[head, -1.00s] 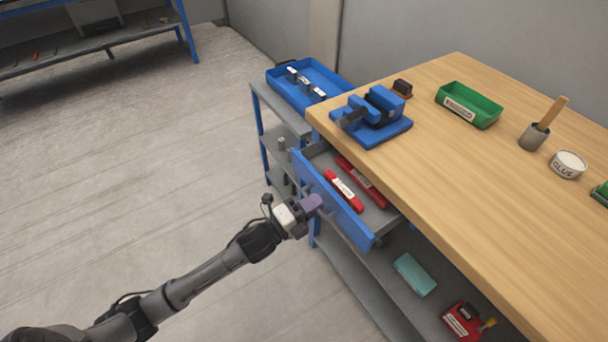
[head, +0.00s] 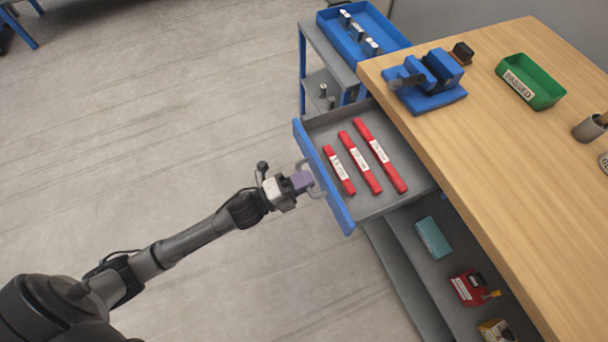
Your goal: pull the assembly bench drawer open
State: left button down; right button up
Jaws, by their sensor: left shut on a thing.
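The assembly bench drawer (head: 392,205) stands pulled well out from under the wooden bench top (head: 480,150). Its blue front panel (head: 325,180) faces left and has a grey bar handle (head: 313,178). Inside lie three red labelled bars (head: 360,162), side by side on the grey floor of the drawer. My left gripper (head: 303,181) is shut on the handle, in front of the panel. Its fingertips partly cover the handle. My right gripper does not show.
A blue vise (head: 428,85) and a green tray (head: 530,82) marked PASSED stand on the bench. A blue bin (head: 385,35) sits on a cart behind the drawer. The shelf below holds a teal box (head: 433,237) and a red item (head: 468,288).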

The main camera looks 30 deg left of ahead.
pick_arm(q)
jog(key=c, duration=1.2)
grip_release()
jog(key=p+v, duration=0.2)
jog(key=v, duration=1.1)
jog(key=shift+s+a+f, duration=0.15)
jog(key=shift+s, duration=0.2)
